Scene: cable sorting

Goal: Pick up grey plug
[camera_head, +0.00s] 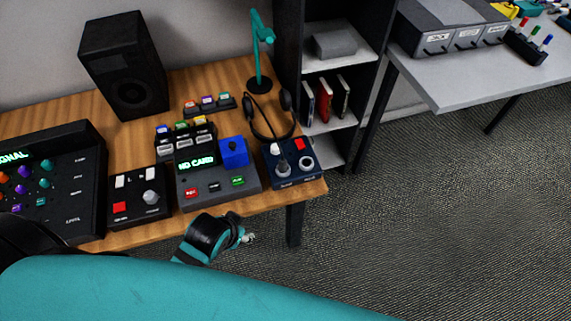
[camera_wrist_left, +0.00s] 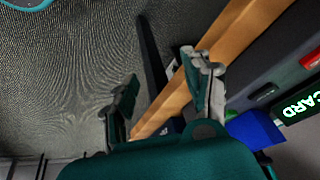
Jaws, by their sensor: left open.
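I cannot make out a grey plug for certain in either view. A dark blue box (camera_head: 291,176) at the table's right front corner carries a grey-white upright piece (camera_head: 281,164), a round light socket or knob and a red button; I cannot tell whether the upright piece is a plug. My left gripper (camera_head: 247,238) is in front of the table's front edge, below and left of that box. In the left wrist view my left gripper (camera_wrist_left: 160,76) has its two fingers apart, with nothing seen held between them. My right gripper is in neither view.
A dark shelf (camera_head: 338,90) and grey table (camera_head: 460,85) stand right. Carpet between is clear.

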